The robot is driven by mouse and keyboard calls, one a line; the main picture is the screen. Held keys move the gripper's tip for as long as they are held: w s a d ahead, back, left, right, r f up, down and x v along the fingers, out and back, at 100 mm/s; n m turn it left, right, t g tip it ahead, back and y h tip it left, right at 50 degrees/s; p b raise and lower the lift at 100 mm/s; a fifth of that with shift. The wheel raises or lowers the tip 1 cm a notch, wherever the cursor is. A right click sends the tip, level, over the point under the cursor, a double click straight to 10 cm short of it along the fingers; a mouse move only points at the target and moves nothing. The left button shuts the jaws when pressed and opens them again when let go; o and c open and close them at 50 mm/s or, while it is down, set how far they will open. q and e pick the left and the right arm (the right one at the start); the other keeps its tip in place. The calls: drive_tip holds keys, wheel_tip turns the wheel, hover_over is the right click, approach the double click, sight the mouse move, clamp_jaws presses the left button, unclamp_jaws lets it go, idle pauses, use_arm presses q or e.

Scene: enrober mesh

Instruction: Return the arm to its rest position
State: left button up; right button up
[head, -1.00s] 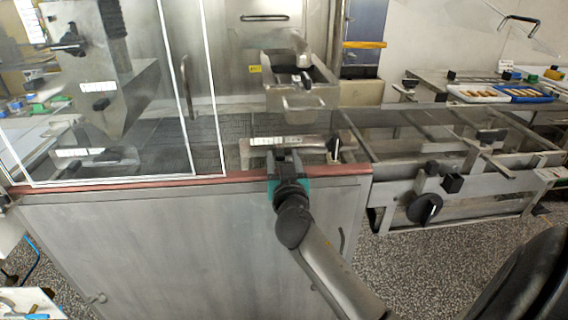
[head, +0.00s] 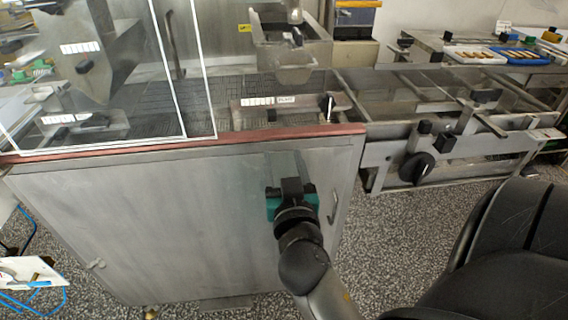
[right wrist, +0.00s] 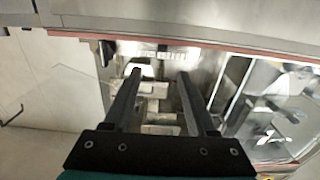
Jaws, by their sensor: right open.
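My right gripper (head: 291,187) shows in the head view in front of the grey metal front of the machine cabinet (head: 150,225), below its red-brown top edge. Its arm comes up from the bottom of the picture. In the right wrist view the two dark fingers of the gripper (right wrist: 159,76) stand well apart, with nothing between them. The machine's red-brown edge and metal parts lie beyond the fingertips. My left gripper is in neither view.
A clear guard panel (head: 190,60) with white edges stands at the left. A metal hopper (head: 290,55) is behind the edge. A metal conveyor frame with a black knob (head: 416,167) extends right. Trays (head: 475,55) lie at the back right. Speckled floor (head: 400,230) is free beside the cabinet.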

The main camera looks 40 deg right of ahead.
drive_tip(key=shift+s+a, duration=0.15)
drive_tip(key=shift+s, duration=0.1)
idle(0.4)
drive_tip(key=a+f+n+g+y, duration=0.2)
drive_tip(key=a+f+n+y, duration=0.15)
drive_tip(key=f, duration=1.05)
drive_tip(key=a+f+n+g+y, duration=0.25)
drive_tip(key=a+f, duration=0.25)
drive_tip(key=f, duration=0.8)
drive_tip(key=s+a+f+n+g+y, duration=0.1)
drive_tip(key=s+a+f+g+y, duration=0.1)
drive_tip(key=s+f, duration=0.45)
drive_tip(key=s+a+f+n+g+y, duration=0.15)
drive_tip(key=s+f, duration=0.25)
drive_tip(key=f, duration=0.6)
drive_tip(key=s+d+f+g, duration=0.2)
drive_tip(key=s+f, duration=0.3)
drive_tip(key=s, duration=0.5)
drive_tip(key=s+d+f+g, duration=0.1)
drive_tip(key=s+f+g, duration=0.2)
drive_tip(key=s, duration=0.7)
wheel_tip(320, 180, down, 3)
drive_tip(key=shift+d+r+g, duration=0.1)
drive_tip(key=shift+d+g, duration=0.2)
drive_tip(key=shift+d, duration=0.1)
